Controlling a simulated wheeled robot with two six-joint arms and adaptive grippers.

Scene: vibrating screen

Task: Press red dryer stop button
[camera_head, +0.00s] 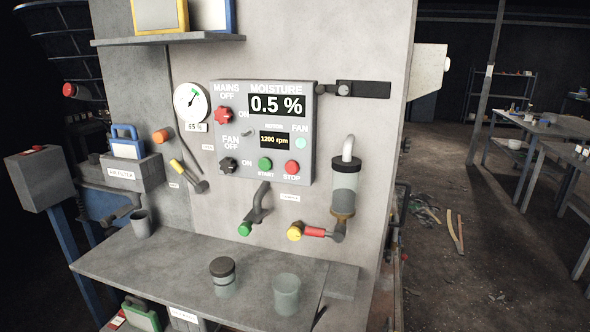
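The red stop button (291,168) is at the lower right of the grey control panel (237,142), above the label STOP. The green start button (265,164) is just to its left, above the label START. Nothing covers the stop button. The moisture display (277,105) reads 0.5 %, and the small display (274,140) reads 1290 rpm. A pale green fan lamp (301,143) is above the stop button. Neither of my grippers is in view.
A red mains knob (223,115) and a black fan knob (228,165) are left on the panel. Below are a green-tipped valve handle (245,229) and a yellow-and-red valve (295,232). A glass cylinder (345,182) stands at right. The shelf (180,262) holds cups.

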